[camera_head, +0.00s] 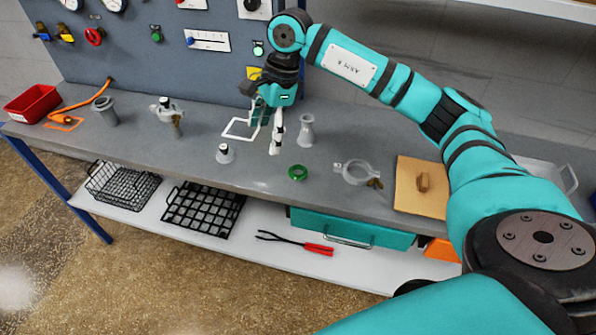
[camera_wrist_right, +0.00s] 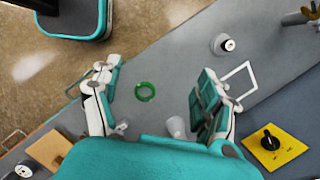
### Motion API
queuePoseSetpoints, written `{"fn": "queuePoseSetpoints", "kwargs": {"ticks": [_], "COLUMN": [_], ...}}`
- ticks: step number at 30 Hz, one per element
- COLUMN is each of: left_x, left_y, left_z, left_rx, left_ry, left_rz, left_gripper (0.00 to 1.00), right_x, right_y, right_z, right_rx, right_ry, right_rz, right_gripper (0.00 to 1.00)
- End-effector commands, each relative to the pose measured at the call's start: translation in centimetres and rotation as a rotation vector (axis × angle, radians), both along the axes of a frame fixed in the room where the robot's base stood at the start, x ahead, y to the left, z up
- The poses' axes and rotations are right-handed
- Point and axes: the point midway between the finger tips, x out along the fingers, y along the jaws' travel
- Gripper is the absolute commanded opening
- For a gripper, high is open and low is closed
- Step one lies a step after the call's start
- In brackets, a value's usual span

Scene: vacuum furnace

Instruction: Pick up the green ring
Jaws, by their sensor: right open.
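The green ring (camera_head: 298,178) lies flat on the grey workbench, near its front edge, in the head view. It also shows in the right wrist view (camera_wrist_right: 145,98), between the two fingers in the picture. My right gripper (camera_head: 267,138) is open and empty above the bench, up and to the left of the ring in the head view. Its spread fingers also show in the right wrist view (camera_wrist_right: 158,76). Nothing touches the ring. My left gripper is out of view.
A grey conical fitting (camera_head: 306,131) stands behind the ring. A small white-based piece (camera_head: 225,154) stands to its left, a clamp ring (camera_head: 356,174) to its right. A tan board (camera_head: 418,198) lies farther right. The control panel (camera_head: 160,58) rises behind.

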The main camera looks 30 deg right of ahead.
Motion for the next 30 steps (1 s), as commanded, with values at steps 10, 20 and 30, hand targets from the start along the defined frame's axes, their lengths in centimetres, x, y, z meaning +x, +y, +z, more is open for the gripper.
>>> {"fn": "queuePoseSetpoints", "kwargs": {"ticks": [10, 20, 30], "left_x": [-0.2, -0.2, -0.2], "left_y": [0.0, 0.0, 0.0], "left_z": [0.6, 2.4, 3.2], "left_rx": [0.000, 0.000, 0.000], "left_ry": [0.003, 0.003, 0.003], "left_rz": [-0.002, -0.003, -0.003], "left_gripper": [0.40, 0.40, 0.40], "right_x": [-0.9, -0.9, -0.9], "right_y": [-8.3, -8.1, -7.9], "right_z": [0.6, -6.5, -9.9], "right_rx": [-0.266, -0.261, -0.261], "right_ry": [0.072, 0.072, 0.066], "right_rz": [-0.049, -0.048, -0.048], "right_gripper": [0.77, 0.77, 0.77]}}
